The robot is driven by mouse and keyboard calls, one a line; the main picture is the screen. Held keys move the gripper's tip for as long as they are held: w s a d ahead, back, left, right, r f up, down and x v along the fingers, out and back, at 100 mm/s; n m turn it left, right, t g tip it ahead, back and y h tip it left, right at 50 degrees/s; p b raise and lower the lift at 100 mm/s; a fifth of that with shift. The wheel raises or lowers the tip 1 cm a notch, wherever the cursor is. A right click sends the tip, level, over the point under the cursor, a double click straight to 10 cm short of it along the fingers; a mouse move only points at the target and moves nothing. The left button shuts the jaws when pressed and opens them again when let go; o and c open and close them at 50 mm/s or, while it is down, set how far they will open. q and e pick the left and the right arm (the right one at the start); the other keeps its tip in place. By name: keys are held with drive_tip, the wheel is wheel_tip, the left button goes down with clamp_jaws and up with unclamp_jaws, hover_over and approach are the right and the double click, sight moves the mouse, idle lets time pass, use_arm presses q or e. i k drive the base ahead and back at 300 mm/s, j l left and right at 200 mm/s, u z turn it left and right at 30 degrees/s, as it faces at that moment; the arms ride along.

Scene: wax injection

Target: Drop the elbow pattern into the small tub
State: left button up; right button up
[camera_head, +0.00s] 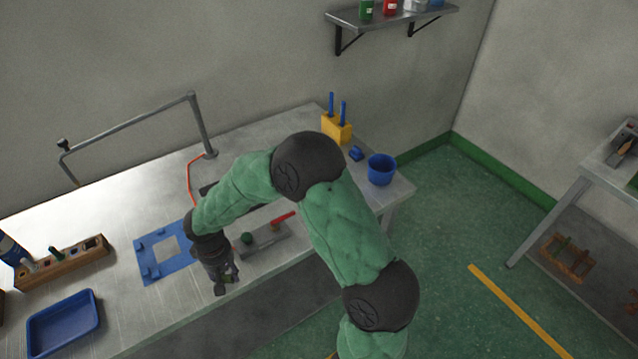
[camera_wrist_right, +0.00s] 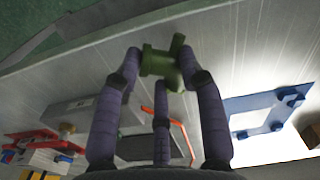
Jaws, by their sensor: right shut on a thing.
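My right gripper (camera_head: 225,283) is over the front edge of the workbench in the head view. In the right wrist view its three dark fingers (camera_wrist_right: 161,85) are closed around a green elbow pattern (camera_wrist_right: 160,62), which sits between the fingertips. In the head view the pattern is mostly hidden by the gripper. A small round blue tub (camera_head: 381,169) stands upright at the bench's right end, well to the right of the gripper and beyond my arm. My left gripper is not in view.
A blue plate with a square opening (camera_head: 150,262) lies left of the gripper. A grey fixture with a red handle (camera_head: 270,238) is to its right. A blue tray (camera_head: 63,322) and wooden rack (camera_head: 70,262) are at left. A yellow holder (camera_head: 336,128) stands behind the tub.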

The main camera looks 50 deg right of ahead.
sight(381, 179)
drive_tip(key=l+z, duration=0.1)
drive_tip(key=z, duration=0.3)
drive_tip(key=l+z, duration=0.1)
drive_tip(key=z, duration=0.3)
drive_tip(key=l+z, duration=0.15)
drive_tip(key=z, duration=0.7)
drive_tip(key=i+l+z, duration=0.1)
drive_tip(key=z, duration=0.3)
drive_tip(key=u, duration=0.55)
drive_tip(key=i+l+u, duration=0.1)
drive_tip(key=l+u, duration=0.8)
drive_tip(key=k+l+u, duration=0.1)
drive_tip(key=l+u, duration=0.35)
drive_tip(key=l, duration=0.15)
